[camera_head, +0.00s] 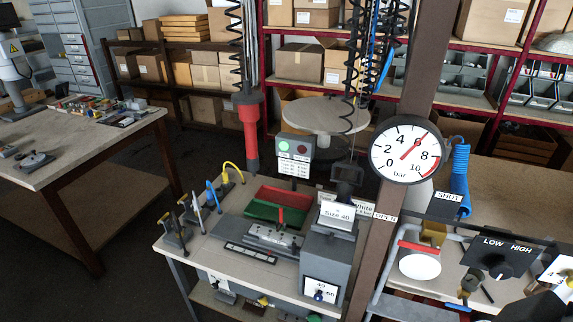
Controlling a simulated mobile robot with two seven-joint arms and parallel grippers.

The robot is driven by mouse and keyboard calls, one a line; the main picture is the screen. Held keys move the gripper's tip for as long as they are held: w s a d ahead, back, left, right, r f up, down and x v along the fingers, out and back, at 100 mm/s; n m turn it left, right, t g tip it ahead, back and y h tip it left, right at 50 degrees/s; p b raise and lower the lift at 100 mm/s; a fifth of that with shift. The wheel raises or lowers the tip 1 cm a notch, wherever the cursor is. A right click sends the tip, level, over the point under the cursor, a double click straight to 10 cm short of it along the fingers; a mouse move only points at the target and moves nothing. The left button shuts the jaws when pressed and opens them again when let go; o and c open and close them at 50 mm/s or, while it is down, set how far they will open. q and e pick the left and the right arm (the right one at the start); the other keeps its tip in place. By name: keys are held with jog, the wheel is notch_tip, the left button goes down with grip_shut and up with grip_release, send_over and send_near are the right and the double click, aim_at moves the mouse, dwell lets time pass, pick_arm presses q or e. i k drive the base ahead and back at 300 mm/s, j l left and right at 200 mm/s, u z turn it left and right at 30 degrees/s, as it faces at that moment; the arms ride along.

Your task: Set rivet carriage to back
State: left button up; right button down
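A grey metal fixture (272,238) lies on the small workbench and is probably the one with the rivet carriage. A short red upright handle (281,216) stands at its back edge, and a dark labelled strip (250,253) lies along its front. The carriage's exact position along the fixture is too small to tell. A grey box machine (326,258) labelled "Size 40" stands just right of it. Neither of my grippers can be made out. A dark and white shape at the lower right edge may be my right arm.
A brown post with a pressure gauge (406,148) stands right of the bench. A red and black tool (249,130) hangs above it. Several small tools (200,212) stand at the bench's left. A green and red tray (278,207) lies behind the fixture. A LOW/HIGH knob box (492,262) is at right.

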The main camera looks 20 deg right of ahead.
aim_at(324, 230)
jog(key=z, duration=0.95)
